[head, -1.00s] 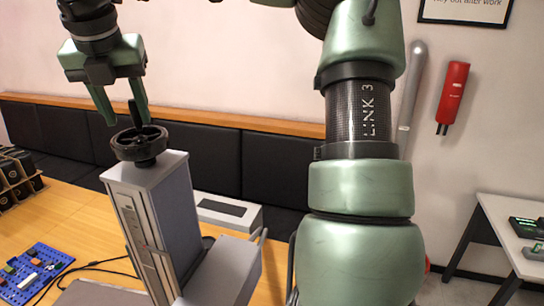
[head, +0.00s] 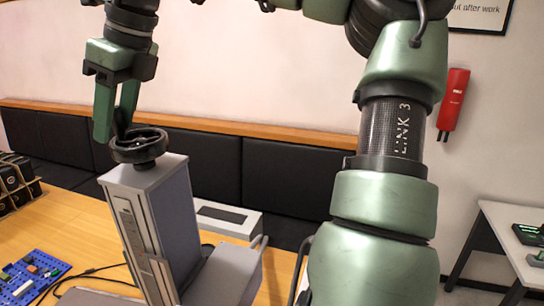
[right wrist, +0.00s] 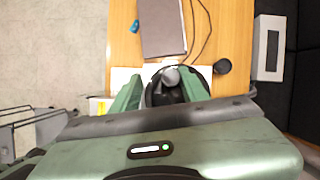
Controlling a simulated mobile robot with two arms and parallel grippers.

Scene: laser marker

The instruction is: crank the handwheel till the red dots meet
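The black handwheel (head: 138,146) lies flat on top of the laser marker's grey column (head: 150,200) in the head view. A dark upright crank knob (head: 122,118) stands on the wheel's left side. My right gripper (head: 117,130) points down over this side, its fingers apart with the knob between them. In the right wrist view the fingers (right wrist: 163,84) are spread on either side of the handwheel (right wrist: 158,99) and the knob. I cannot tell whether a finger touches the knob. No red dots can be made out. My left gripper is out of view.
The marker's grey head (head: 228,275) juts out at the column's right. A white box (head: 228,220) stands behind it. A blue pegboard (head: 30,278) and a cable lie on the wooden table at left. A black bench runs behind, and a side table (head: 505,235) stands at right.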

